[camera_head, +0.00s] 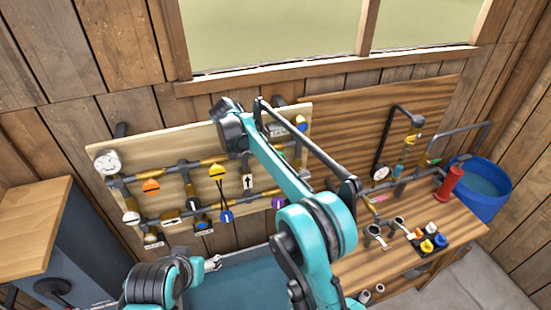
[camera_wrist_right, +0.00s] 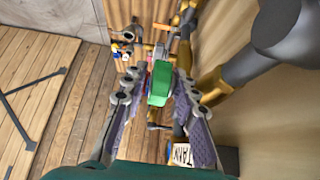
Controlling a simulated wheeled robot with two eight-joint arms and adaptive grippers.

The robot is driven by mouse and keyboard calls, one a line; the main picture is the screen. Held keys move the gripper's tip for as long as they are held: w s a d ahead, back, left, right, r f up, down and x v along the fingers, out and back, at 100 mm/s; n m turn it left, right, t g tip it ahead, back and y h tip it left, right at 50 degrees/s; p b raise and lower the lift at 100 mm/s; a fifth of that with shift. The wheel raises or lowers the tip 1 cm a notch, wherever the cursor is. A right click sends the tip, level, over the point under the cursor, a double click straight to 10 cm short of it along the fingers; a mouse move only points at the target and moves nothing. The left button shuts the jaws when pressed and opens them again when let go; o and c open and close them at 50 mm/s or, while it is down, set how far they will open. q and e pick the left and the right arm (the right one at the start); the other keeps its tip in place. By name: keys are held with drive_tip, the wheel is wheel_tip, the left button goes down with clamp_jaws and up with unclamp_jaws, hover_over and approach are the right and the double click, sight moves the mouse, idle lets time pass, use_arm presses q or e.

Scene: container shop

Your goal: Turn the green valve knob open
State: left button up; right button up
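The green valve knob (camera_wrist_right: 160,84) shows in the right wrist view, mounted on the piping. My right gripper (camera_wrist_right: 158,82) is open, with one finger on each side of the knob and gaps visible between. I cannot tell how deep the knob sits between the fingertips. In the head view my right arm crosses the valve panel (camera_head: 145,140) and hides most of the knob and the right gripper. My left gripper (camera_head: 212,263) is low at the front of the panel, away from the knob; its finger opening is too small to judge.
The panel carries a pressure gauge (camera_head: 107,162), an orange knob (camera_head: 151,186), a yellow knob (camera_head: 217,171) and a purple knob (camera_head: 278,202). A workbench with a red cylinder (camera_head: 450,183) and a blue barrel (camera_head: 490,200) stand at right. A grey pipe (camera_wrist_right: 240,70) runs close right of my right gripper.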

idle(0.3)
drive_tip(key=v, duration=1.2)
